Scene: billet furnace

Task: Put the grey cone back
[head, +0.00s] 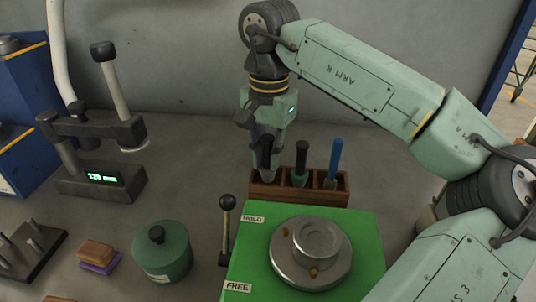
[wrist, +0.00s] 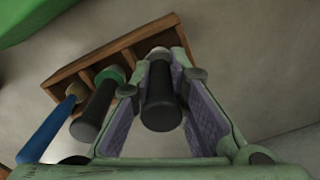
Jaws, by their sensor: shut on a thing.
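My gripper (head: 264,160) is over the left compartment of the wooden rack (head: 324,199), at the back edge of the green plate. In the wrist view its purple-padded fingers (wrist: 160,100) are closed about the black handle of the grey cone (wrist: 160,97). A pale collar shows at the far end of that handle. The cone's lower part is at or in the left compartment; I cannot tell how deep it sits. The middle compartment holds a black-handled tool with a green collar (head: 300,178). The right compartment holds a blue-handled tool (head: 335,160).
The green plate (head: 362,232) carries a round metal fixture (head: 310,252) and HOLD and FREE labels. A lever (head: 227,225) stands at its left. A green lidded pot (head: 162,252), a brown-and-purple block (head: 97,255) and a gauge stand (head: 100,180) are farther left. Bench behind the rack is clear.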

